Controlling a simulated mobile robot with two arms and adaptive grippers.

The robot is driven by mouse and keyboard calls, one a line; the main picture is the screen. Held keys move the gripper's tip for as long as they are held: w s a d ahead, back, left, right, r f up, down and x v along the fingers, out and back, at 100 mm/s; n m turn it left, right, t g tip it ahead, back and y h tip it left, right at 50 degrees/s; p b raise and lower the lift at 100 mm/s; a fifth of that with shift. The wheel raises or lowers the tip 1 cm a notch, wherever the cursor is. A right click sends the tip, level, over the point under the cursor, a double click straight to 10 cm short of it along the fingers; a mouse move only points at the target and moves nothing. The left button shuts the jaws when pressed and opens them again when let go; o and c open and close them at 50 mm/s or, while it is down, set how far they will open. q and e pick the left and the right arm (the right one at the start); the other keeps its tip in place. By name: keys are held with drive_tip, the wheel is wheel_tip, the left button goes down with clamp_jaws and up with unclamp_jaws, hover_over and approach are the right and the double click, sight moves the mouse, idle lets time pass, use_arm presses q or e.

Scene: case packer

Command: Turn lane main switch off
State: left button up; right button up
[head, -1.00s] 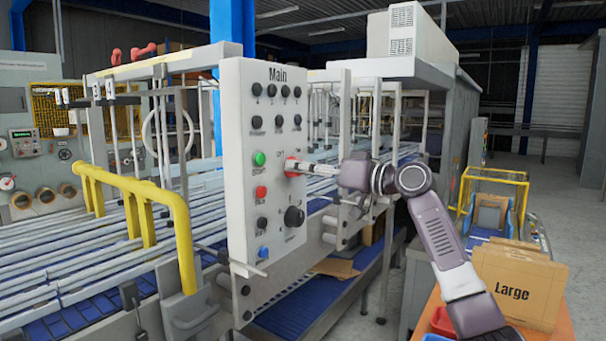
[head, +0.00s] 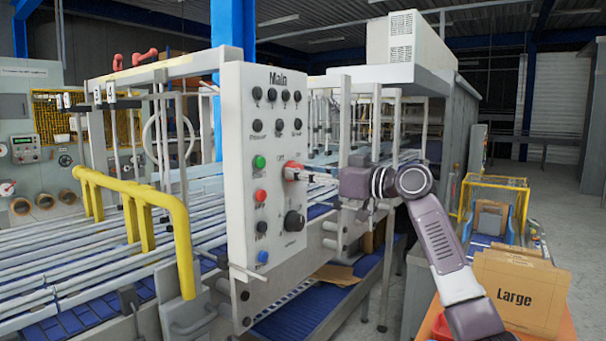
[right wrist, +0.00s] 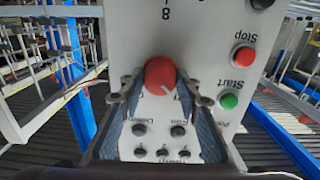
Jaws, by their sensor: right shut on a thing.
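The white Main panel (head: 235,185) stands upright at the middle of the head view, with rows of black knobs and coloured buttons. The red switch knob (head: 293,171) is at its right side. My right gripper (head: 300,173) reaches it from the right and is shut on it. In the right wrist view the red knob (right wrist: 160,73) sits between the two fingertips, and a white mark shows on its lower right edge. The labels around the knob are partly hidden by the fingers. My left gripper is not in view.
The green Start button (head: 259,161), red Stop button (head: 260,195) and a large black knob (head: 294,221) are close by. A yellow rail (head: 140,195) stands left of the panel. A box marked Large (head: 515,295) is at the lower right.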

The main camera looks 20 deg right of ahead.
drive_tip(key=shift+f, duration=0.3)
drive_tip(key=shift+c, duration=0.2)
drive_tip(key=o, duration=1.2)
drive_tip(key=shift+r, duration=0.15)
drive_tip(key=shift+r, duration=0.1)
drive_tip(key=v, duration=1.2)
